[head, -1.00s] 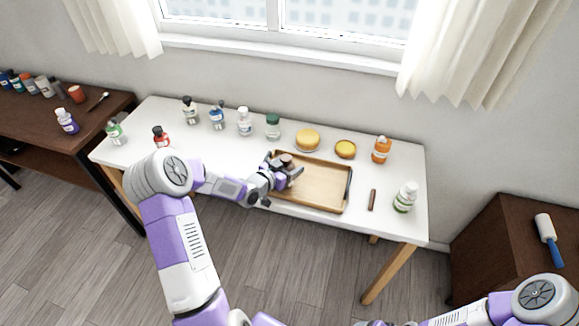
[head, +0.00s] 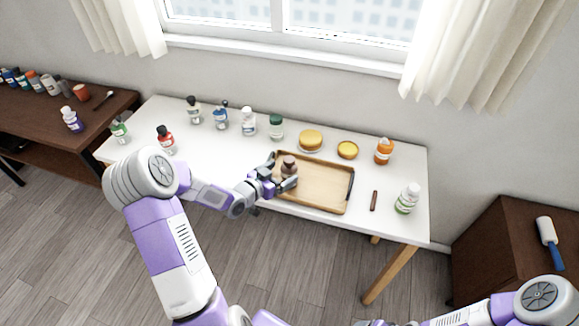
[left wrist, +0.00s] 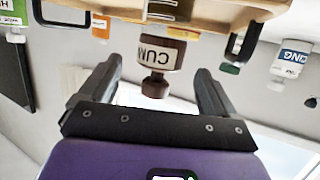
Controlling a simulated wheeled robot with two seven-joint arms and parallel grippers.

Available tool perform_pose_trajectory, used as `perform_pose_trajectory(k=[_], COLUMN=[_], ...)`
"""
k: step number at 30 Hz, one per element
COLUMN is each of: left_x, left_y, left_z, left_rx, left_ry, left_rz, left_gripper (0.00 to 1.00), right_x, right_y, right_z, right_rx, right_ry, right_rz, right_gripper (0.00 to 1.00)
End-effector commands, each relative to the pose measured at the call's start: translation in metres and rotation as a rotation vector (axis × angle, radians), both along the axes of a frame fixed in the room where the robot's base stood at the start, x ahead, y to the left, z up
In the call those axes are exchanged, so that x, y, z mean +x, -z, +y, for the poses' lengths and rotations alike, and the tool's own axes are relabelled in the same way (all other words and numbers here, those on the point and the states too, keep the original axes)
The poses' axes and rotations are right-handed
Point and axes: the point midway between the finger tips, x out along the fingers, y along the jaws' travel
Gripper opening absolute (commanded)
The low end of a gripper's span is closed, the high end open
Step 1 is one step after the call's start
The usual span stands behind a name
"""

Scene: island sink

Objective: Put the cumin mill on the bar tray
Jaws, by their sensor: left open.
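The cumin mill (head: 289,167), brown with a pale label, stands upright on the left part of the wooden bar tray (head: 325,203). In the left wrist view the mill (left wrist: 160,55) appears upside down with part of its label readable, and its base meets the tray (left wrist: 205,10). My left gripper (head: 282,172) is open at the tray's left end, fingers pointing at the mill. In the left wrist view a gap shows between the mill and each finger of the gripper (left wrist: 158,85). My right gripper is not visible; only part of its arm shows at lower right.
Several bottles stand along the table's back, including a green-capped one (head: 276,127). Yellow-topped round items (head: 311,140) sit behind the tray. The table's left front is mostly clear.

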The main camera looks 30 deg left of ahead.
Motion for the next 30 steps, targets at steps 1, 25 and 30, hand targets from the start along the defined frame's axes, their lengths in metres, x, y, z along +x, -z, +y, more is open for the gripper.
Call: perform_pose_trajectory(k=[1,25,30], left_x=[-0.011,-0.053,-0.053], left_y=[-0.005,-0.016,-0.016], left_z=[0.003,0.01,0.01], left_rx=[0.002,0.0,0.0], left_ry=[-0.003,0.0,0.0], left_rz=[0.003,0.0,0.0], left_gripper=[0.91,0.91,0.91], right_x=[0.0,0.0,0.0], right_y=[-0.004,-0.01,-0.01], right_z=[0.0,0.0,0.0], right_rx=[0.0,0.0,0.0], right_ry=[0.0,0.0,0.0], right_rz=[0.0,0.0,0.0], right_gripper=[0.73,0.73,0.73])
